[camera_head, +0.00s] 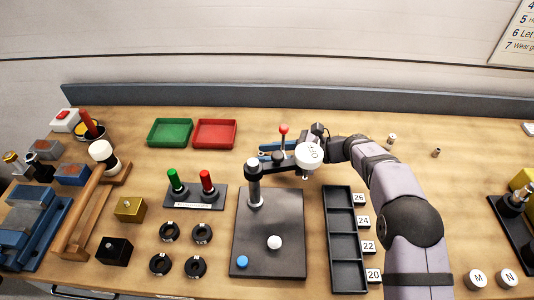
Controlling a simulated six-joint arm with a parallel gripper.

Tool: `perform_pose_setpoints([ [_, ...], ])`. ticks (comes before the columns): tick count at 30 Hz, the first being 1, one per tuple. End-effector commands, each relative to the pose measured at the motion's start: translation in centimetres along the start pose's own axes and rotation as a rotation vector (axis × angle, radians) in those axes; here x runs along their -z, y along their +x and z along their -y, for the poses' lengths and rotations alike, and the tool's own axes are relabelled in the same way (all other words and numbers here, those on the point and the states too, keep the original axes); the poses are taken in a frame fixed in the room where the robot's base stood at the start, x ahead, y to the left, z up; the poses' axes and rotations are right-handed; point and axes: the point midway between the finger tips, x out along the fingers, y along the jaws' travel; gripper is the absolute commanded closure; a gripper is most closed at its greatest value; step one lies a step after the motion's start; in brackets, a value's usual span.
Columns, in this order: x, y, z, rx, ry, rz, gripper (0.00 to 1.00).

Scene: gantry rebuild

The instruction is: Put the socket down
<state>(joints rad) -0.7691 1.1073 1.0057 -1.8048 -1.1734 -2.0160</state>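My gripper (318,130) is at the end of my arm, at the back middle of the bench. Two small metallic cylinders that look like sockets stand on the bench to the right of my arm: one (391,138) farther back and one (436,152) farther right. A black tray (327,230) has several empty-looking compartments, with labels 26, 24, 22 and 20 beside it.
The dark baseplate (260,262) carries a post (254,185), a white knob and a blue knob. A red-tipped lever (284,129) stands behind. Green (170,133) and red (214,133) trays are at the back left.

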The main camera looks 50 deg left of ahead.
Motion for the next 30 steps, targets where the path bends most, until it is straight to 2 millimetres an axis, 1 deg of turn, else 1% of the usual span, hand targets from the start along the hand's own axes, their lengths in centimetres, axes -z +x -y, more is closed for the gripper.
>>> perform_pose_setpoints([
  [11,-0.3,-0.1,0.0,0.0,0.0,0.0,0.69],
  [13,-0.5,-0.2,0.0,0.0,0.0,0.0,0.69],
  [14,-0.3,-0.5,0.1,0.002,0.0,0.0,0.69],
  [19,-0.1,-2.9,0.1,0.003,-0.001,0.0,0.69],
  [27,-0.1,-7.9,0.1,0.004,0.0,0.0,0.69],
  [30,-0.1,-9.5,0.1,0.003,0.0,-0.001,0.69],
])
